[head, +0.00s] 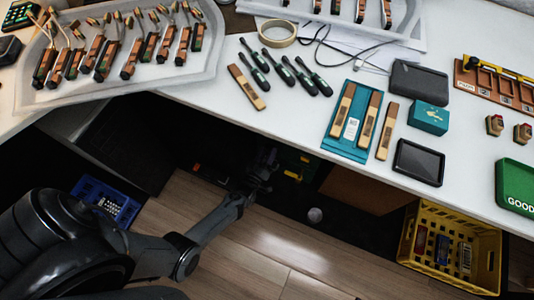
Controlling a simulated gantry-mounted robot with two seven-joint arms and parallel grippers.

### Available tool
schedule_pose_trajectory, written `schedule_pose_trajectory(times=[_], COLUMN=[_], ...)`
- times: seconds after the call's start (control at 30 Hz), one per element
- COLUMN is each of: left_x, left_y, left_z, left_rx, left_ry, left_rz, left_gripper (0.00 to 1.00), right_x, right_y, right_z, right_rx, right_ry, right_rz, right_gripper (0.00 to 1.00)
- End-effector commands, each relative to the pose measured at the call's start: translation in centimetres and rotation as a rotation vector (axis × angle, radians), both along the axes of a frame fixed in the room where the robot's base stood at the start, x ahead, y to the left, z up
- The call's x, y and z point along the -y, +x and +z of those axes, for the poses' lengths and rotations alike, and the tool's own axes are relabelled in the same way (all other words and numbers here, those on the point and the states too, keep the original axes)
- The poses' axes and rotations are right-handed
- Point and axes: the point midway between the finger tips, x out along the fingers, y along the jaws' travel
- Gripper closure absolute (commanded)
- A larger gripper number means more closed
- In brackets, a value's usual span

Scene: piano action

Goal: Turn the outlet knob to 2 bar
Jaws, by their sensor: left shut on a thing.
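My left arm reaches from the lower left into the dark space under the table. My left gripper (264,168) is at its end, beside dark equipment with green and yellow parts (293,172). It is shut on a small part there, which seems to be the outlet knob. The knob is hidden by the gripper and shadow, so its setting and any scale cannot be read. My right gripper is not in view.
The white table (300,125) overhangs the gripper's space, carrying screwdrivers (290,72), a teal tray (340,143) and a black tablet (418,162). A yellow crate (410,235) and a blue crate (105,200) stand on the floor. Wooden floor (270,240) is clear between them.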

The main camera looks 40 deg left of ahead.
Motion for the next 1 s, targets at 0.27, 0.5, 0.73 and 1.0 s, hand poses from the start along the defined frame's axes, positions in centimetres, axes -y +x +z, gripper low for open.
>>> schedule_pose_trajectory(times=[0.27, 0.5, 0.73, 1.0], left_x=[0.0, 0.0, 0.2, 1.4], left_y=[0.0, 0.0, -0.8, -4.6], left_z=[-0.1, 0.0, 0.0, 0.1], left_rx=[-0.002, -0.001, -0.003, -0.005], left_ry=[0.001, 0.002, 0.001, 0.0], left_rz=[0.0, 0.0, 0.0, -0.001], left_gripper=[0.36, 0.29, 0.29, 0.29], right_x=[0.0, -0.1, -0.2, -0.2], right_y=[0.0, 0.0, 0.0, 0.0], right_z=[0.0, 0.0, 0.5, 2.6], right_rx=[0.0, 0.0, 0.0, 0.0], right_ry=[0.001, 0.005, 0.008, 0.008], right_rz=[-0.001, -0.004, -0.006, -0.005], right_gripper=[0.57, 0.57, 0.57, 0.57])
